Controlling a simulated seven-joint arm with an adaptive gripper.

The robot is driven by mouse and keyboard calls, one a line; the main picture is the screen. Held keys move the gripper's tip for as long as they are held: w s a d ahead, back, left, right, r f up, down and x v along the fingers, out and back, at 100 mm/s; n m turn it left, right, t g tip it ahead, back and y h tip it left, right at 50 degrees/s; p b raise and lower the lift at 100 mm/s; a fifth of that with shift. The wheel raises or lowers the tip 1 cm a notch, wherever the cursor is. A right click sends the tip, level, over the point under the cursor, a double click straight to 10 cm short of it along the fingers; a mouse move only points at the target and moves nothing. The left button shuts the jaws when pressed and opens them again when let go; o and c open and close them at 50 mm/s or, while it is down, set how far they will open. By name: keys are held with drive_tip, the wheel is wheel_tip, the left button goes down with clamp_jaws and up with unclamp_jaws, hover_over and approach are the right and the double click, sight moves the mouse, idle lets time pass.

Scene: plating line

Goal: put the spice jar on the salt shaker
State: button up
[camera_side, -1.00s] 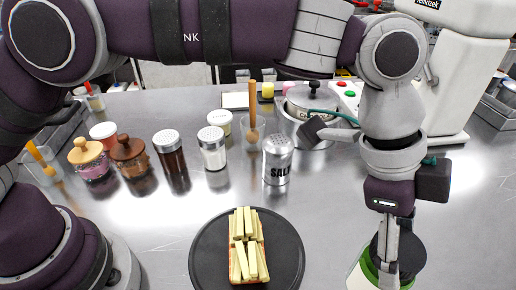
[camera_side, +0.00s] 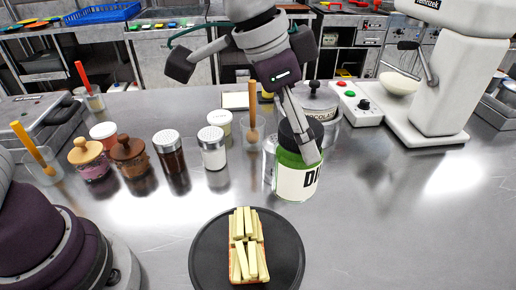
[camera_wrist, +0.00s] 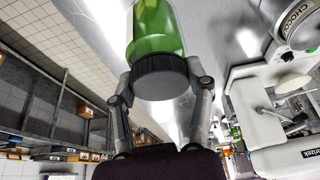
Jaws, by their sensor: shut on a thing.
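The spice jar (camera_side: 297,180) has green contents, a black lid and a white label partly reading "DI". My gripper (camera_side: 300,135) is shut on it near the lid and holds it upright or nearly so. In the wrist view the jar (camera_wrist: 155,28) and its black lid sit between the two fingers (camera_wrist: 160,82). The salt shaker (camera_side: 268,165), a metal-topped shaker, is mostly hidden behind the jar in the side view; only its left edge shows. I cannot tell the exact gap between jar and shaker.
A silver pot (camera_side: 318,100) with a black-knobbed lid stands close behind. A glass with a wooden utensil (camera_side: 252,125) and a white-filled shaker (camera_side: 212,150) are to the left. A dark round board (camera_side: 205,262) with pale sticks lies in front.

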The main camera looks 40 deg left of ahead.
drive_tip(key=s+a+r+n+t+y, duration=0.1)
drive_tip(key=s+a+n+y, duration=0.2)
drive_tip(key=a+n, duration=0.75)
drive_tip(key=shift+m, duration=0.85)
drive_tip(key=shift+w+f, duration=0.85)
drive_tip(key=shift+w, duration=1.7)
drive_tip(key=shift+w+f, duration=0.9)
drive_tip(key=shift+w, duration=1.7)
drive_tip(key=shift+w+f, duration=0.85)
drive_tip(key=shift+w, duration=1.7)
drive_tip(key=shift+f, duration=0.1)
drive_tip(key=o, duration=1.2)
drive_tip(key=shift+f, duration=0.1)
